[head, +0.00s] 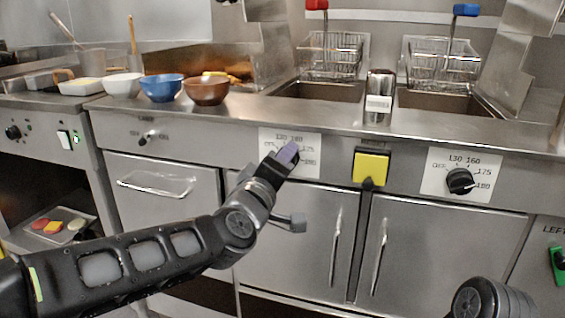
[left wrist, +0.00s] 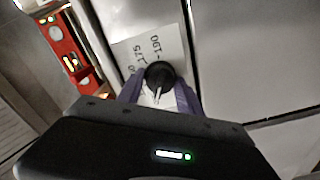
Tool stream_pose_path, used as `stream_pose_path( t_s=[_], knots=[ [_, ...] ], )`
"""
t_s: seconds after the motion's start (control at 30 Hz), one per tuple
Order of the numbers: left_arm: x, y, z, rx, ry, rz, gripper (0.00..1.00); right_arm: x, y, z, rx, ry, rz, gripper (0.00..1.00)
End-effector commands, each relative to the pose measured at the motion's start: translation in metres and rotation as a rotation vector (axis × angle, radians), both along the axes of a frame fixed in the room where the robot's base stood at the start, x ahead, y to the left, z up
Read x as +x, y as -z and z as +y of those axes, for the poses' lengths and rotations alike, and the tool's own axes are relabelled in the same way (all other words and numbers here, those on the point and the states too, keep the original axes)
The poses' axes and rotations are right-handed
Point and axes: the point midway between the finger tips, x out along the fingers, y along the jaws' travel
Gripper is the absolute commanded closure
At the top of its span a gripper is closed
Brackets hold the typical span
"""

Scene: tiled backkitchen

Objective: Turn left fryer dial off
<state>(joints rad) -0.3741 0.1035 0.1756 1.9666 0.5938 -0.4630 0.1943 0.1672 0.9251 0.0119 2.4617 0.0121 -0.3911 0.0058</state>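The left fryer dial's white label plate (head: 308,143) is on the counter front in the head view. My left gripper (head: 288,154) is in front of it and hides most of the dial. In the left wrist view the black round dial (left wrist: 160,74) is between the two purple fingertips of my left gripper (left wrist: 159,92). The fingers are spread on either side of the dial; I cannot tell if they touch it. A light pointer on the dial shows toward the bottom of that view. My right gripper is out of view; only part of my right arm shows at the lower right.
The right fryer dial (head: 460,181) and a yellow switch (head: 370,168) are to the right on the same front. Cabinet doors with upright handles (head: 335,245) are below. Bowls (head: 207,90) and fryer baskets (head: 332,55) are above and behind.

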Motion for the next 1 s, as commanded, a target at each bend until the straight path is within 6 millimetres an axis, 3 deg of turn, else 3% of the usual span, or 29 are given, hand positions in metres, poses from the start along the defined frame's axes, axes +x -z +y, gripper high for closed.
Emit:
stream_pose_path(
  t_s=[0.27,0.57,0.73,1.0],
  knots=[
    [0.0,0.0,0.0,0.0,0.0,0.001,0.37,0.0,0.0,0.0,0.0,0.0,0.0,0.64],
    [-0.002,0.0,0.001,0.001,0.0,0.0,0.37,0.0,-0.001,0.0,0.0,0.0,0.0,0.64],
    [-0.018,-0.003,0.006,0.0,-0.001,-0.002,0.37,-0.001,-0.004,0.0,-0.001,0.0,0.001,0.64],
    [-0.06,-0.003,0.02,0.0,-0.001,-0.002,0.37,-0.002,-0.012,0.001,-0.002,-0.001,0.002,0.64]
  ],
)
